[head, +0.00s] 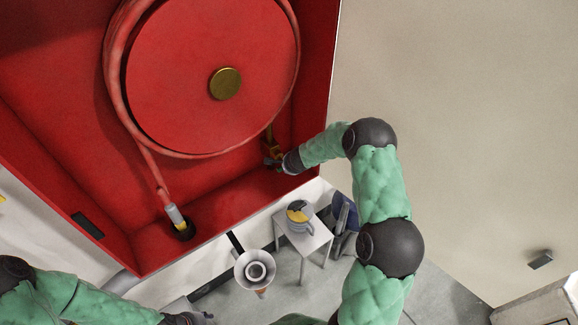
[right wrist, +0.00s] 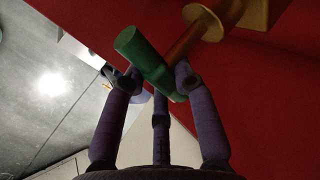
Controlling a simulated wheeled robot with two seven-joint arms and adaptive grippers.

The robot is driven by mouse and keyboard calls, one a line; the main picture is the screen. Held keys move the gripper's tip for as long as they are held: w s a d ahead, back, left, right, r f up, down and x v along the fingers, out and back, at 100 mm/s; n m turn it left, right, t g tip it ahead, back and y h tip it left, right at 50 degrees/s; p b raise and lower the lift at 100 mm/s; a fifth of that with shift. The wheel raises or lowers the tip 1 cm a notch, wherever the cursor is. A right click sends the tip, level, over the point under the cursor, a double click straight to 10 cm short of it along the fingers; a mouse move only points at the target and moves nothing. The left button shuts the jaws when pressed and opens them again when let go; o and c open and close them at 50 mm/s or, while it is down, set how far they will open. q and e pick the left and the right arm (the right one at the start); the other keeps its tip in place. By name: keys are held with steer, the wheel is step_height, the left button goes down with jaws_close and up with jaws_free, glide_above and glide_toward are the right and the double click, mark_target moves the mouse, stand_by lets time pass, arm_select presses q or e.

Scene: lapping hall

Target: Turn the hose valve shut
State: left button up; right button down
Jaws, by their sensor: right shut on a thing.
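The hose valve is a brass fitting (head: 270,140) below the right side of the hose reel, inside the red cabinet. In the right wrist view its brass body (right wrist: 228,10) and stem (right wrist: 190,42) carry a green lever handle (right wrist: 142,50), which lies slanted across the picture. My right gripper (head: 271,162) is at the valve, and in the wrist view its fingers (right wrist: 153,82) are shut on the green handle. The handle is hard to make out in the head view. My left gripper (head: 195,318) is at the bottom edge, far from the valve, with its fingers mostly cut off.
A red hose reel (head: 205,60) with a brass hub fills the cabinet (head: 318,90). The hose nozzle (head: 177,218) hangs at the lower left. Below are a small table (head: 318,240) with a pot (head: 298,212), a chair (head: 344,213) and a round grey funnel-like thing (head: 242,270). A bare wall is at right.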

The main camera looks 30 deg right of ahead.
steer(key=c, duration=1)
jaws_free()
steer(key=shift+o, duration=0.2)
steer(key=v, duration=1.2)
steer(key=s+a+f+n+g+y, duration=0.1)
steer(key=s+a+f+n+g, duration=0.1)
steer(key=s+a+f+n, duration=0.35)
steer(key=s+a+f+n+g+y, duration=0.1)
steer(key=s+a+f+n, duration=0.1)
steer(key=s+a+f, duration=0.7)
steer(key=s+a+f+n+g+y, duration=0.2)
steer(key=s+a+f+n, duration=0.1)
steer(key=s+a+f, duration=0.3)
steer(key=s+a+f+n+g+y, duration=0.2)
steer(key=s+a+f+n, duration=0.3)
steer(key=s, duration=0.4)
step_height(320, 180, down, 25)
steer(key=w+a+b, duration=0.2)
steer(key=b, duration=2.7)
steer(key=shift+w+a+f+t, duration=0.15)
steer(key=shift+w+a+t, duration=0.05)
steer(key=shift+w+t, duration=0.1)
